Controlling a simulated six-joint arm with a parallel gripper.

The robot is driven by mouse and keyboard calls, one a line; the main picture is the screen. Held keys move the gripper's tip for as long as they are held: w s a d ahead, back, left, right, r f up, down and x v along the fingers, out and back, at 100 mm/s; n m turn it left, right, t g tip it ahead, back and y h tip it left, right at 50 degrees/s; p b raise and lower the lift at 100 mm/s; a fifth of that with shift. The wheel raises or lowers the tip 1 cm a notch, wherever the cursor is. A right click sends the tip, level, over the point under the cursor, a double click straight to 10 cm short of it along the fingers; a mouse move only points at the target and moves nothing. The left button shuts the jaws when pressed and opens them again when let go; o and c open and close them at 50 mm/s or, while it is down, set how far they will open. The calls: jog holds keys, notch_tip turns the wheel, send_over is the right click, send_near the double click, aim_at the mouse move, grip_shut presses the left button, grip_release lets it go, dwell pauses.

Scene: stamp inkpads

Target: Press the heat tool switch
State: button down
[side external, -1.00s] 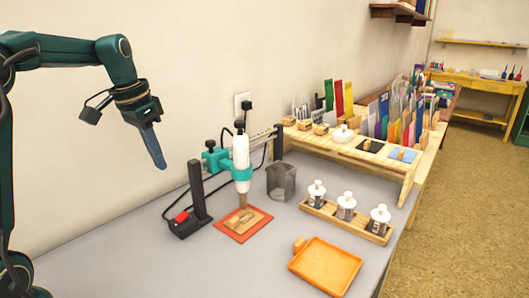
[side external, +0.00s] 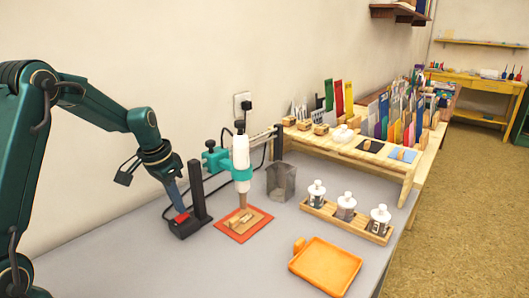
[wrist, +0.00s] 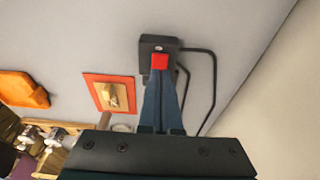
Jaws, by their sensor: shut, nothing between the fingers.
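The heat tool switch is a red rocker (side external: 182,217) on a black base (side external: 187,228) at the foot of a black post. My gripper (side external: 182,209) is shut and empty, with its tips pointing down at the red switch. In the wrist view the closed fingertips (wrist: 160,72) overlap the edge of the red switch (wrist: 159,61). I cannot tell whether they touch it. The white and teal heat tool (side external: 241,160) hangs nozzle down over a wooden piece (side external: 242,219) on an orange-red mat (side external: 232,236).
The black post (side external: 198,190) stands close beside my fingers on the right. A dark mesh cup (side external: 281,182), a wooden rack of bottles (side external: 318,209) and an orange tray (side external: 326,268) are farther right. Black cables run along the wall side. The grey table front is clear.

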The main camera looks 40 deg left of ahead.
jog(key=shift+w+f, duration=0.1)
jog(key=shift+f, duration=0.35)
jog(key=shift+w+f, duration=0.2)
jog(key=shift+f, duration=0.05)
jog(key=shift+s+f, duration=0.1)
jog(key=shift+s, duration=0.1)
jog(key=shift+s+f, duration=0.1)
jog(key=shift+s, duration=0.75)
jog(key=v, duration=1.4)
jog(key=shift+w+r, duration=0.25)
